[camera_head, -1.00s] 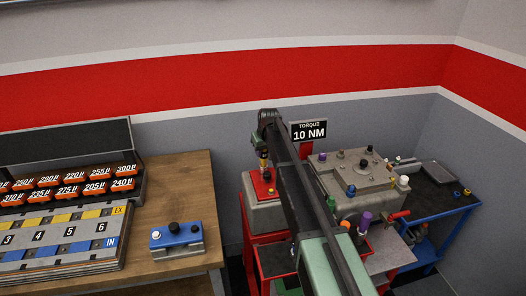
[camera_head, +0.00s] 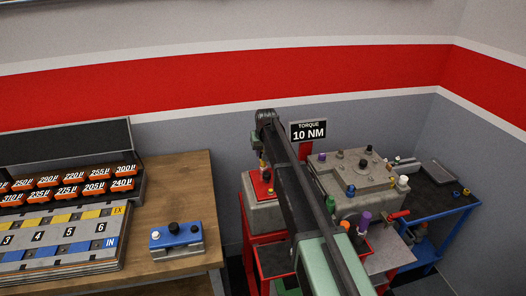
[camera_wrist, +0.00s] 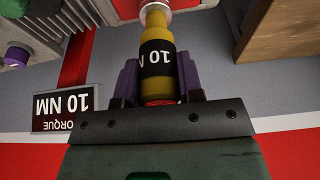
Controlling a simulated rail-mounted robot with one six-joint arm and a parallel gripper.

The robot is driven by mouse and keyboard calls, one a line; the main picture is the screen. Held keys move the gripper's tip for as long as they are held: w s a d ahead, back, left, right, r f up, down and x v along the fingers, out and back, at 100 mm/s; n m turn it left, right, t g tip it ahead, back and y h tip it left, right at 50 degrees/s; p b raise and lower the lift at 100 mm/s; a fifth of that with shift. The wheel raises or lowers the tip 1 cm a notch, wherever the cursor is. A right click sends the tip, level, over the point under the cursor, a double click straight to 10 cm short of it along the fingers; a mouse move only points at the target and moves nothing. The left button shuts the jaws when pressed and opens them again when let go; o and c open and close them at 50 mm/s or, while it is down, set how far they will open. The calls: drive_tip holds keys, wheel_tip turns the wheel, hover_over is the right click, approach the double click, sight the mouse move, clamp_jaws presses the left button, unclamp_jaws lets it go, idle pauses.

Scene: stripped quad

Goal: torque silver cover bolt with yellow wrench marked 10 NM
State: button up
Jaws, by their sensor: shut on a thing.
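The yellow wrench (camera_wrist: 158,62) has a black band with a partly visible "10 N" marking. My gripper (camera_wrist: 160,85) is shut on it, with purple finger pads on both sides. A red end shows at the gripper, and a pale metallic end shows at the top of the wrist view. In the head view the wrench (camera_head: 263,166) shows as a small piece over the red top (camera_head: 261,184) of a grey block, partly behind my arm. I cannot tell whether it touches the block. I cannot pick out the silver cover bolt.
A "TORQUE 10 NM" sign (camera_head: 308,131) stands behind my arm. A grey housing (camera_head: 362,182) with several coloured knobs is to the right, before a blue cart (camera_head: 440,211). A wooden bench (camera_head: 180,180) at left carries a blue-topped box (camera_head: 176,236) and orange-labelled tray.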

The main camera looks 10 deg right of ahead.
drive_tip(key=n+y, duration=0.1)
drive_tip(key=n, duration=0.6)
drive_tip(key=shift+a+g+y, duration=0.15)
drive_tip(key=shift+g+y, duration=0.15)
drive_tip(key=shift+y, duration=0.1)
drive_tip(key=shift+m+h, duration=0.3)
drive_tip(key=shift+m, duration=0.8)
drive_tip(key=shift+m, duration=0.8)
drive_tip(key=shift+r, duration=0.1)
drive_tip(key=shift+r+p, duration=2.05)
drive_tip(key=shift+p, duration=0.05)
